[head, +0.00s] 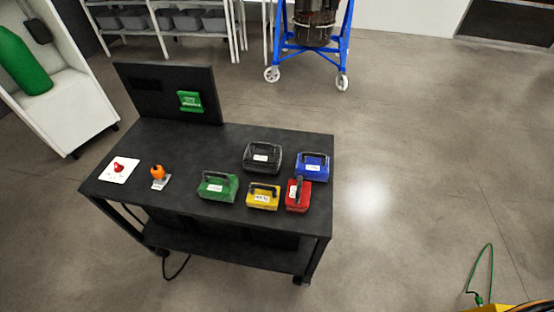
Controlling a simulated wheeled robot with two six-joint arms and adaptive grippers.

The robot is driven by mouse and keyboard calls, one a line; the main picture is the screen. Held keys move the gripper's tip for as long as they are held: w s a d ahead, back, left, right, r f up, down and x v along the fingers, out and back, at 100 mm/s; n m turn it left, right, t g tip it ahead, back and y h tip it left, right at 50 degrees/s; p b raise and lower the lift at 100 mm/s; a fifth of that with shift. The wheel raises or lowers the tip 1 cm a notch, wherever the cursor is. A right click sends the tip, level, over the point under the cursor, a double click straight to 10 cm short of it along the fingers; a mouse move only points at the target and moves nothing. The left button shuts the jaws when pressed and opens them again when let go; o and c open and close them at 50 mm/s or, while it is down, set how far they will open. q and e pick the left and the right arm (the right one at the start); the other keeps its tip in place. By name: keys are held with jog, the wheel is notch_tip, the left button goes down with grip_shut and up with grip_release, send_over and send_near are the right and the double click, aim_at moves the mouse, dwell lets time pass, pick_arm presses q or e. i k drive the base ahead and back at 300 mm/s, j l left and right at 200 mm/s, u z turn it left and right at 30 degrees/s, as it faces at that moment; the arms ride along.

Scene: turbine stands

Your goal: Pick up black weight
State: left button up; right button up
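The black weight (262,158) stands on the dark table (200,142). It is a block with a handle on top and a white label on its side. It is behind a yellow weight (263,198) and to the left of a blue weight (312,167). A green weight (217,187) and a red weight (298,194) also stand on the table. Nothing covers the black weight. Neither of my grippers shows in the head view.
On the table's left are a white card with a red item (119,169) and a small orange object (158,173). A dark panel (168,93) rises at the table's back. A blue wheeled stand (310,45) is behind. Floor right of the table is open.

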aim_at(265, 158)
jog(key=k+j+u, duration=0.2)
jog(key=u, duration=0.15)
jog(key=k+j+u, duration=0.5)
jog(key=u, duration=0.25)
